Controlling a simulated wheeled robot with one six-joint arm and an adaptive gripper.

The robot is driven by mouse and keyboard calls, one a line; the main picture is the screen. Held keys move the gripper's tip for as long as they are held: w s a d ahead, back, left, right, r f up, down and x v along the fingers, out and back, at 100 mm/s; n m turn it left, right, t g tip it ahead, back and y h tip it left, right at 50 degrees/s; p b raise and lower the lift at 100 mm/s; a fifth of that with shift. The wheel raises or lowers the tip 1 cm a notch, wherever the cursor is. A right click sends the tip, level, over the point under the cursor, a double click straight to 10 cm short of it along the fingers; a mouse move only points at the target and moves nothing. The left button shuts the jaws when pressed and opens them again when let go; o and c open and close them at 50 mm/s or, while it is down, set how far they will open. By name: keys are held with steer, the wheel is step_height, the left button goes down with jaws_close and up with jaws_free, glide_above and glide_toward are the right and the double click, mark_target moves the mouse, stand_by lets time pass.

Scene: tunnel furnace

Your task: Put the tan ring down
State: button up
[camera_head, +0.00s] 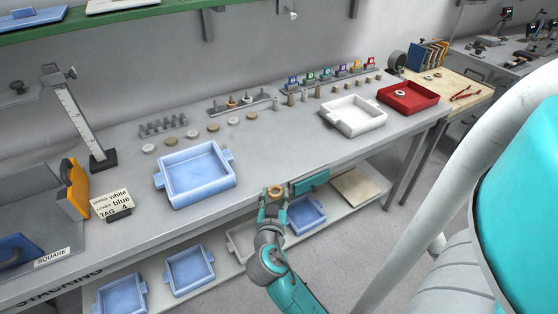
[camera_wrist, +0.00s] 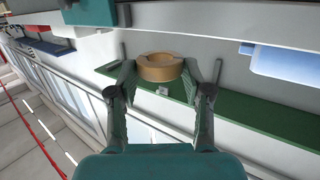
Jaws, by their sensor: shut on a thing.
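The tan ring (camera_wrist: 160,67) is held between the two fingers of my gripper (camera_wrist: 165,75) in the wrist view, its opening showing at the top. In the head view the ring (camera_head: 275,190) sits at the tip of my gripper (camera_head: 274,198), in front of the table's front edge. My gripper is shut on the ring. The grey table (camera_head: 280,145) lies beyond it. A blue tray (camera_head: 195,174) stands on the table to the left, and a white tray (camera_head: 353,116) to the right, both looking empty.
A red tray (camera_head: 408,96) holding a pale ring stands at the right. Several round discs and small posts line the table's back. A sign (camera_head: 112,204) and a height gauge (camera_head: 83,120) stand at the left. The table's middle is clear. More blue trays (camera_head: 190,270) sit on the lower shelf.

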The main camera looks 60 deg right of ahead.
mark_target(279, 164)
steer(key=x, duration=0.4)
steer(key=r+x, duration=0.1)
steer(key=x, duration=0.4)
steer(key=r+x, duration=0.1)
steer(key=x, duration=0.3)
steer(key=shift+w+d, duration=0.1)
steer(key=shift+d, duration=0.25)
steer(key=shift+x, duration=1.15)
steer(key=shift+w+d+f, duration=0.1)
steer(key=shift+d+f, duration=0.1)
steer(key=shift+f, duration=0.1)
steer(key=shift+f, duration=0.1)
steer(key=o, duration=1.1)
steer(key=shift+f, duration=0.1)
